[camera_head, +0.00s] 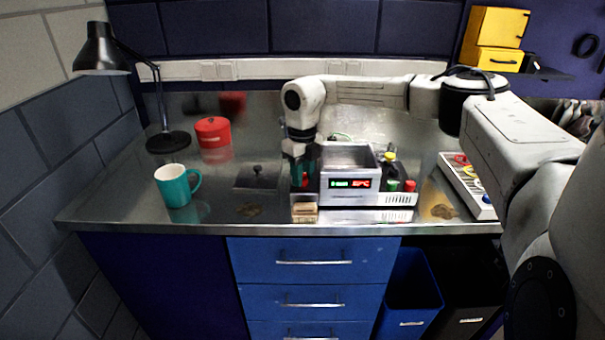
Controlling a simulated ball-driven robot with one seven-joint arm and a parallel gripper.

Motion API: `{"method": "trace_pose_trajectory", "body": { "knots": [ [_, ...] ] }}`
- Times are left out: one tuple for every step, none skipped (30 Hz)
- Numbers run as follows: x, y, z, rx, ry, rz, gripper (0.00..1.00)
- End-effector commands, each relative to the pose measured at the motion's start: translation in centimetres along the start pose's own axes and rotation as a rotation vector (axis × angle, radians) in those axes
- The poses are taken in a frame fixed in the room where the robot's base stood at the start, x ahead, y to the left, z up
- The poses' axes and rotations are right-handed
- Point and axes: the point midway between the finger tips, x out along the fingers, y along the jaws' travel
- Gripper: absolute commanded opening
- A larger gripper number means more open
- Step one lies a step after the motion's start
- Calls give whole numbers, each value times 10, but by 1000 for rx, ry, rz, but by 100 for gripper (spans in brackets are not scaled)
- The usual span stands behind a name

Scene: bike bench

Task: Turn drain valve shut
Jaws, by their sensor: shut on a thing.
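A silver box-shaped cleaner (343,193) with a lit green and red display stands on the steel bench. A small red part, which looks like the drain valve (305,181), is at its left side. My gripper (302,174) points down beside that left wall, with its dark fingers around the red part. It is shut on the drain valve. The fingers hide most of the valve, so I cannot tell which way its handle is turned.
A teal mug (176,187), red tin (213,133) and black lamp (168,141) are left. A dark plate with a knob (257,178) lies left of my gripper. A parts organizer (465,183) is right.

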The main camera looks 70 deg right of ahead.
Motion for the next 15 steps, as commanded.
{"method": "trace_pose_trajectory", "body": {
  "knots": [
    [-2,0,2,-42,-6,-1,1],
    [-2,0,2,-71,-5,-1,1],
    [-2,0,2,-109,-5,-2,1],
    [-2,0,2,-137,-5,-2,1],
    [-2,0,2,-166,-5,-2,1],
    [-2,0,2,-204,-6,-3,1],
    [-2,0,2,-232,-6,-3,1],
    [-2,0,2,-261,-6,-3,1],
    [-2,0,2,-299,-6,-3,1],
    [-2,0,2,-327,-6,-2,1],
    [-2,0,2,-355,-6,-2,1],
    [-2,0,2,-393,-6,-2,1],
    [-2,0,2,-420,-7,-2,1],
    [-2,0,2,-447,-7,-2,1],
    [-2,0,2,-483,-7,-2,1]
  ]
}}
